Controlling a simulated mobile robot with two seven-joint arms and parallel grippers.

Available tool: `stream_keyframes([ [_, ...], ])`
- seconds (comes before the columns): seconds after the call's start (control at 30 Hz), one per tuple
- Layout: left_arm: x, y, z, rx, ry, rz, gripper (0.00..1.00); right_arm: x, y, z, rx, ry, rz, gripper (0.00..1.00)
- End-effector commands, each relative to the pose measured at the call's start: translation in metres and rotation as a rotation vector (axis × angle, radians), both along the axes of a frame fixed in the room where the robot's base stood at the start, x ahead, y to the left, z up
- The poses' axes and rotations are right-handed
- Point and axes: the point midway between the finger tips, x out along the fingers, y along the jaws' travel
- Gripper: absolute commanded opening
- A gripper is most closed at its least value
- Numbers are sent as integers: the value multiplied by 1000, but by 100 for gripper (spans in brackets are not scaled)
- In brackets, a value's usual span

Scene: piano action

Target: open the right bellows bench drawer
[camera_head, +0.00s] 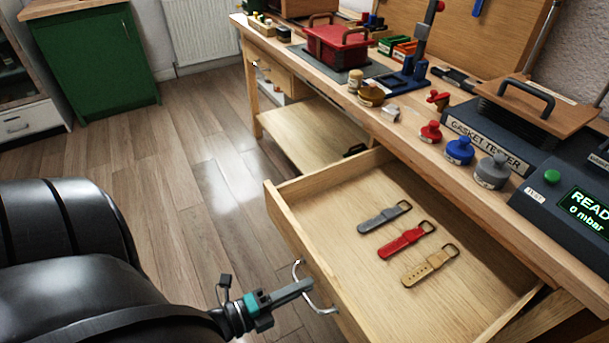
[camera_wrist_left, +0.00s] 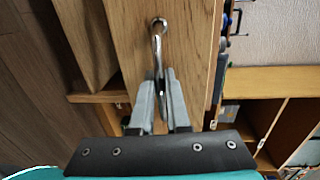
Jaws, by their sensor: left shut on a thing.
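The right bellows bench drawer (camera_head: 335,240) is pulled well out from under the bench top in the head view. Its floor shows, with a grey, a red and a tan strap lying on it. A curved metal handle (camera_head: 297,270) is on its front face. My left gripper (camera_head: 306,286) is shut on this handle. In the left wrist view, the two grey fingers (camera_wrist_left: 163,95) lie on either side of the metal handle (camera_wrist_left: 158,48), against the wooden drawer front (camera_wrist_left: 190,40). My right gripper is in neither view.
The bench top (camera_head: 455,175) holds a gasket tester (camera_head: 485,145), red, blue and grey knobbed weights, and a red box (camera_head: 337,45). Another drawer (camera_head: 272,75) is at the bench's far left end. A wooden shelf (camera_head: 310,135) lies below. The floor (camera_head: 190,180) left of the bench is clear.

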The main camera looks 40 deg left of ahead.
Motion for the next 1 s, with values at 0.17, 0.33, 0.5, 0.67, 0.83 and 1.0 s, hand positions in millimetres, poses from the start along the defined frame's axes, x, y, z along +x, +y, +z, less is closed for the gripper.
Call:
stream_keyframes([
  [0.17, 0, 0, 0, 0, -1, 1, 0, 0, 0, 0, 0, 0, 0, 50],
  [0.33, 1, 0, 0, 0, -1, 1, 33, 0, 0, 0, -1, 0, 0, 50],
  [0.5, 1, 0, 0, 0, -1, 0, 44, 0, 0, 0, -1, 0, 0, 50],
  [0.67, 1, 0, 0, 0, 0, 0, 44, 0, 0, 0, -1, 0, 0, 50],
  [0.83, 0, 0, 0, 0, 0, 0, 44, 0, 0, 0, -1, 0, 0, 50],
  [1.0, -10, 4, 1, 0, 2, 1, 44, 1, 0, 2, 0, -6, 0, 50],
])
